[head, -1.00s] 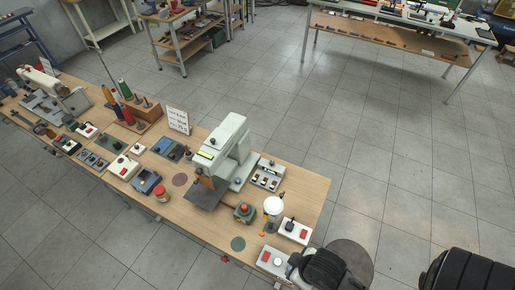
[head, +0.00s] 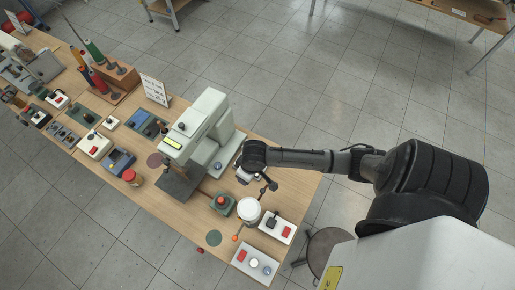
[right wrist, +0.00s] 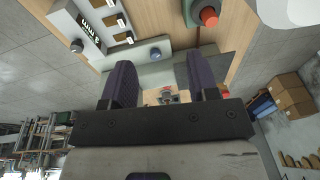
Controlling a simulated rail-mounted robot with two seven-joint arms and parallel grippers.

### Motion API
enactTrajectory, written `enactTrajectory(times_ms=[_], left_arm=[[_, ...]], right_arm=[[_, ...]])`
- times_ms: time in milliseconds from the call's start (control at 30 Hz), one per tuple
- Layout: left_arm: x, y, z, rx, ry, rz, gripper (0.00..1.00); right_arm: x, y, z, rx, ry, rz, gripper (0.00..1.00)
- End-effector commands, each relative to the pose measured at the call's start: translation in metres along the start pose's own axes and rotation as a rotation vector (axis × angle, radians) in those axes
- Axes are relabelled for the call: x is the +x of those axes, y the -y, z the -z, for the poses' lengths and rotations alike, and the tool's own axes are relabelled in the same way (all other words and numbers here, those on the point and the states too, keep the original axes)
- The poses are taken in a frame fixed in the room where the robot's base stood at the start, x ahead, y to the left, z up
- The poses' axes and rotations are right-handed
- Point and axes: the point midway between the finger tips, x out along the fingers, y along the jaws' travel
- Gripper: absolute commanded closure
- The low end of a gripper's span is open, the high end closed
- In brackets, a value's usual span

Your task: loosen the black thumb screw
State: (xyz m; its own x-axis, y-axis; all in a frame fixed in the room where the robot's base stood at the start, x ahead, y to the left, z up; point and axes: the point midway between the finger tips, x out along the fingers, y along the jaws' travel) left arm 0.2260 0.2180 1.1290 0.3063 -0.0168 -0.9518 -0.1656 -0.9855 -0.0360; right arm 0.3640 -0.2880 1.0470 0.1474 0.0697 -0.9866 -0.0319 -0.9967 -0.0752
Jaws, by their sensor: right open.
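That knob also shows in the right wrist view (right wrist: 155,53), ahead of the fingers. My right gripper (head: 244,174) hangs over the table just right of the machine, partly hidden by its own wrist. In the right wrist view its two dark fingers (right wrist: 160,85) are apart with nothing held between them. My left gripper is out of view.
A green box with a red button (head: 222,203), a white lamp (head: 248,209), a red switch box (head: 276,227) and a white control box (head: 256,265) crowd the table's right end. A stool (head: 325,248) stands beyond that end. Thread spools stand farther left.

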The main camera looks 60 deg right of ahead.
Motion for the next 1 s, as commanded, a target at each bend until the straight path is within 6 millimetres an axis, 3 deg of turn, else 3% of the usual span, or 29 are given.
enactTrajectory(times_ms=[33, 200, 300, 400, 633, 1000], left_arm=[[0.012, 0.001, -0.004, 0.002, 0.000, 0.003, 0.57], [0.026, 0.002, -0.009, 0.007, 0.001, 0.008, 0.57], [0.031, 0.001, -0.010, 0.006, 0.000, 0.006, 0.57], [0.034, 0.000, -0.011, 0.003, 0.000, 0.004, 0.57], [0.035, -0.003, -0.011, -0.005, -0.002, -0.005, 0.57], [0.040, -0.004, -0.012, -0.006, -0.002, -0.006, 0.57]], right_arm=[[0.017, -0.031, 0.015, 0.082, 0.028, -0.030, 0.46], [0.032, -0.115, 0.047, 0.402, 0.094, -0.083, 0.46], [0.030, -0.153, 0.060, 0.553, 0.107, -0.105, 0.46], [0.026, -0.178, 0.067, 0.657, 0.110, -0.119, 0.46], [0.040, -0.195, 0.069, 0.734, 0.113, -0.124, 0.46], [0.107, -0.199, 0.059, 0.729, 0.113, -0.125, 0.46]])
